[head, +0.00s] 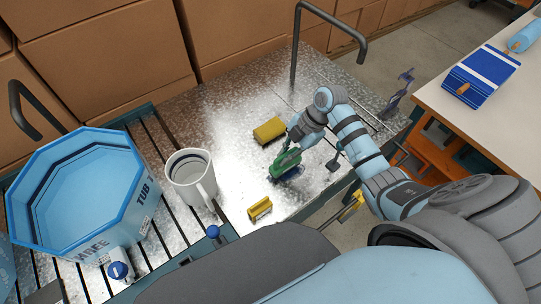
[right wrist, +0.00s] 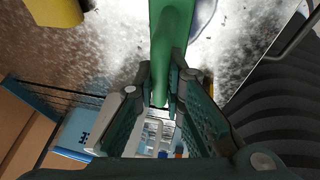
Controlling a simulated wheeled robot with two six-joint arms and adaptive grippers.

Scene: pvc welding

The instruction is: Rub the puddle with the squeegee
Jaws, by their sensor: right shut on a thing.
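The green squeegee (head: 285,163) is in my right gripper (head: 294,146), over the metal worktop. In the right wrist view its green handle (right wrist: 172,40) runs up between the fingers of my right gripper (right wrist: 161,80), which are shut on it. A small grey-blue patch with a dark edge (right wrist: 203,14) shows beside the handle at the top of that view; I cannot tell whether it is the puddle or part of the squeegee head. In the head view the squeegee's lower end is near dark blue on the worktop. My left gripper is not in view.
Yellow blocks (head: 269,130) (head: 260,208) lie on the metal worktop (head: 235,110) near the squeegee. A white jug (head: 190,178) and a blue octagonal tub (head: 40,228) stand to the left. Cardboard boxes (head: 110,60) line the back. A bent metal rail (head: 296,50) rises behind.

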